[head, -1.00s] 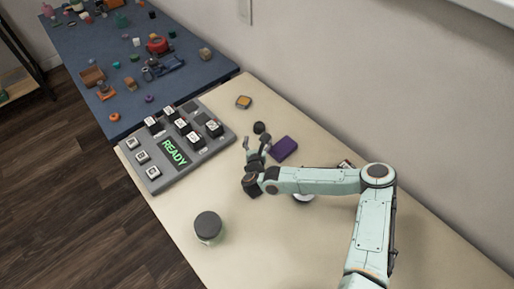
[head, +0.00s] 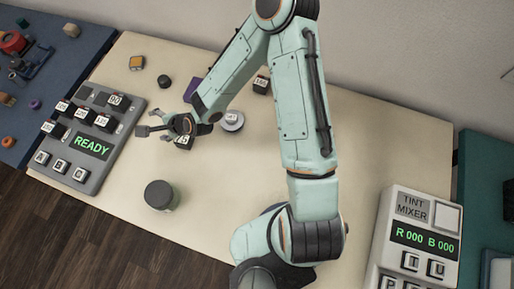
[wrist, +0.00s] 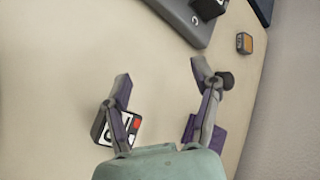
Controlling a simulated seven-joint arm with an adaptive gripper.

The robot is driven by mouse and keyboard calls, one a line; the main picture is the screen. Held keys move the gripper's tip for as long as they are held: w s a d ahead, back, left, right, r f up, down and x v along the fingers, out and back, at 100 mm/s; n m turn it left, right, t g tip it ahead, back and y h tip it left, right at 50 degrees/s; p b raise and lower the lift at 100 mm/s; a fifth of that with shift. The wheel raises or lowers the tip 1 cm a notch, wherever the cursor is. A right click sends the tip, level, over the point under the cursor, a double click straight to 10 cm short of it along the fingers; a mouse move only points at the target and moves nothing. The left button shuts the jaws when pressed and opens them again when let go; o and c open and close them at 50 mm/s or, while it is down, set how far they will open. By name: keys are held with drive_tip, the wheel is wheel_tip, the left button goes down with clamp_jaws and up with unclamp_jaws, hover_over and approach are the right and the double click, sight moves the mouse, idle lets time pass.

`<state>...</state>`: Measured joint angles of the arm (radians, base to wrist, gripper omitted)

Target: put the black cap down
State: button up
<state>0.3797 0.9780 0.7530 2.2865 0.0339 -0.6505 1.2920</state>
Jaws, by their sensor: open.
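The black cap (head: 164,81), a small round dark piece, sits on the cream bench behind my gripper. It appears in the wrist view as a dark round shape (wrist: 227,79) at the outer side of the right finger; whether they touch I cannot tell. My gripper (head: 153,131) is near the grey console's right edge, its fingers spread. In the wrist view my open gripper (wrist: 160,77) has only bare bench between its fingertips. A dark block with a white label (head: 183,143) lies under the gripper, partly hidden by the left finger in the wrist view.
The grey READY console (head: 121,130) holds several black labelled blocks. A purple piece (head: 191,88) lies partly behind my arm. An orange-topped block (head: 136,62) stands behind the cap. A dark-lidded jar (head: 160,195) stands in front. A tint mixer (head: 393,215) is at right.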

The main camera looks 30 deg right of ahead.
drive_tip(key=s+d+r+n+g, duration=0.1)
drive_tip(key=n, duration=0.1)
drive_tip(key=s+d+r+n+h, duration=0.1)
drive_tip(key=d+n, duration=0.1)
drive_tip(key=s+d+r+n+g, duration=0.1)
drive_tip(key=n, duration=0.1)
drive_tip(key=shift+s+d+g+h, duration=0.25)
drive_tip(key=shift+d+g+h, duration=0.05)
drive_tip(key=shift+h, duration=0.1)
drive_tip(key=s+d+r+n+g+h, duration=0.1)
drive_tip(key=s+d+r+n+g, duration=0.1)
drive_tip(key=s+d+r+n, duration=0.3)
drive_tip(key=s+d+r+n+g+h, duration=0.2)
drive_tip(key=s+d+r+n, duration=0.4)
drive_tip(key=s+r, duration=0.4)
drive_tip(key=s+g, duration=0.1)
drive_tip(key=s, duration=0.5)
drive_tip(key=shift+s+r+h, duration=0.3)
drive_tip(key=shift+s+r, duration=0.1)
drive_tip(key=shift+d, duration=0.1)
